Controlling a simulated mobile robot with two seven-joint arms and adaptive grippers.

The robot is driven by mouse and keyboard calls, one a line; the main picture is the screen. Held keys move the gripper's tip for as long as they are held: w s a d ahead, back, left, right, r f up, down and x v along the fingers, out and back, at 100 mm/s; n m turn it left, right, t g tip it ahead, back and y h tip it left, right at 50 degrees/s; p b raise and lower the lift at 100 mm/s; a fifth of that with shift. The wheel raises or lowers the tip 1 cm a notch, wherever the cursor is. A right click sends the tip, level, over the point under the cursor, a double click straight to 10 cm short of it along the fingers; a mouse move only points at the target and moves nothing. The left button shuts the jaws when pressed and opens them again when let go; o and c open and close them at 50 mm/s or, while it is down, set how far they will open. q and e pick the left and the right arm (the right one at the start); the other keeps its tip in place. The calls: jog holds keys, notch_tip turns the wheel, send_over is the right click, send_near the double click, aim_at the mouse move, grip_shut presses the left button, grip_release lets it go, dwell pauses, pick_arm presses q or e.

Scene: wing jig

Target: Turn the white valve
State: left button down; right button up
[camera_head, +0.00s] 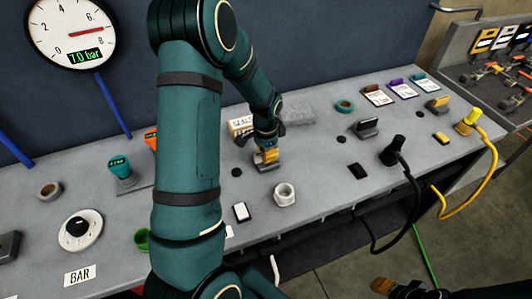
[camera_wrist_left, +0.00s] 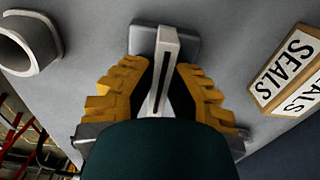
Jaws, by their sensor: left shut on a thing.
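The white valve (camera_wrist_left: 166,62) is a pale upright lever with a dark slot, on a grey base plate. In the wrist view the lever stands between the yellow fingers of my left gripper (camera_wrist_left: 160,92), which is shut on it. In the head view my left gripper (camera_head: 266,155) reaches down onto the valve, whose grey base (camera_head: 270,167) shows below the fingers. The arm and fingers hide most of the lever there. A yellow fingertip of my right gripper (camera_head: 384,287) shows at the bottom edge, away from the bench; its opening cannot be made out.
A SEALS box (camera_head: 240,126) stands behind the left gripper. A white ring-shaped fitting (camera_head: 284,194) is in front of the valve. A dark-handled valve (camera_head: 367,128) and a black plug with its cable (camera_head: 393,150) stand to the right.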

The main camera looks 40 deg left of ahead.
pick_arm(q)
jog(key=n, duration=0.8)
jog(key=shift+n, duration=0.4)
jog(key=n+p, duration=0.1)
jog(key=n, duration=0.3)
jog(key=shift+d+n, duration=0.1)
jog(key=shift+n, duration=0.2)
jog(key=shift+n+p, duration=0.8)
jog(key=shift+n, duration=1.3)
jog(key=c, duration=1)
grip_release()
jog(key=shift+o, duration=0.2)
